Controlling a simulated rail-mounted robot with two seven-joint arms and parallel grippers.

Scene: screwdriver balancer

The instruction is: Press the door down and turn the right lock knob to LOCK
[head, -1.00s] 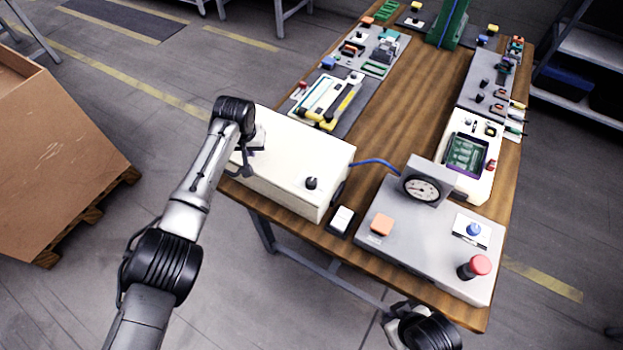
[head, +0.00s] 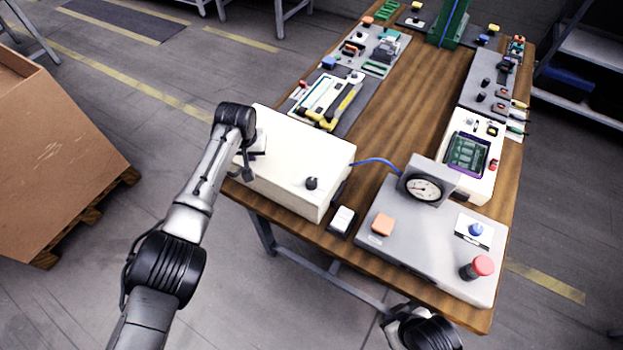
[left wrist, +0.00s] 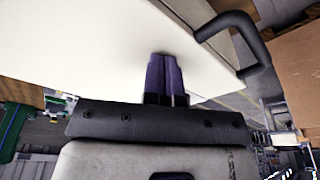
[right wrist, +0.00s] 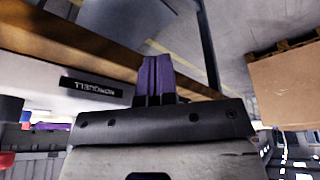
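The white box (head: 290,155) stands at the table's near left corner, its flat lid-like door looking closed. A black lock knob (head: 312,183) stands on its top near the right front corner; its setting is too small to read. My left gripper (head: 247,172) is at the box's left end. In the left wrist view my left gripper's purple fingers (left wrist: 165,78) are together, at or very near the white surface (left wrist: 95,40); contact is unclear. My right gripper's fingers (right wrist: 157,75) are together and empty, low by the table's near edge. A left knob does not show.
A grey console (head: 400,245) with a gauge (head: 423,188), an orange button (head: 383,224) and a red knob (head: 483,266) stands right of the box. A small black-and-white block (head: 342,219) lies between them. A black handle (left wrist: 240,40) sticks out beside the white surface.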

